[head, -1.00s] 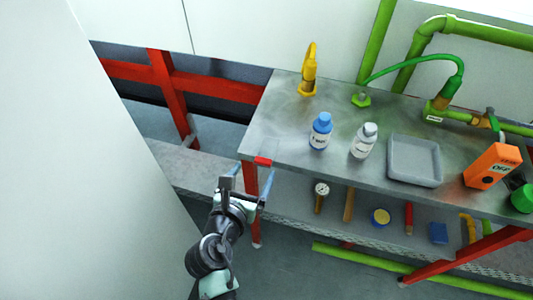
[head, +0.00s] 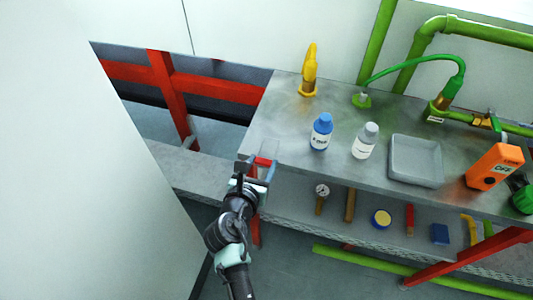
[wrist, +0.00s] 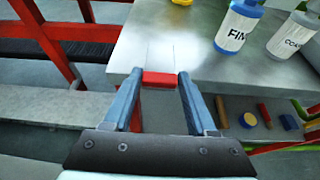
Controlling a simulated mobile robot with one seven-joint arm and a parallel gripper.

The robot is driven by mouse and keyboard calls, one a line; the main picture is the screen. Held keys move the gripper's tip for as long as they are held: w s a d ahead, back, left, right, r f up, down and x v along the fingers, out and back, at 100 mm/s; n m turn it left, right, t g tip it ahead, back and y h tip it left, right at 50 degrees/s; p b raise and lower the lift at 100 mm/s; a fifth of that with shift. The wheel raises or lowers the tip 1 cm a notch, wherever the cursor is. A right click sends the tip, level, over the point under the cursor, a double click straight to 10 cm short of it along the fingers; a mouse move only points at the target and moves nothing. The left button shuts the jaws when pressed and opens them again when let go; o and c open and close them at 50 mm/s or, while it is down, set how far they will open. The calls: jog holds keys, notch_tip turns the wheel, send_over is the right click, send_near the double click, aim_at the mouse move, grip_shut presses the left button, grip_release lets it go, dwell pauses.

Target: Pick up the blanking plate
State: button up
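A red piece (head: 263,161) sits at the near left corner of the steel bench, at the edge; I take it as the blanking plate. In the wrist view, the red piece (wrist: 161,79) is a short bar, with faint outlines of what may be a thin metal plate on the bench behind it. My gripper (head: 256,164) is at that corner, open. In the wrist view, the blue-grey fingertips of my gripper (wrist: 161,75) stand on either side of the red bar, very close to its ends. I cannot tell whether they touch it.
Several tools lie on the lower shelf. A large pale panel (head: 80,180) fills the left.

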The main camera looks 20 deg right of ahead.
grip_shut()
jog(key=shift+r, duration=0.1)
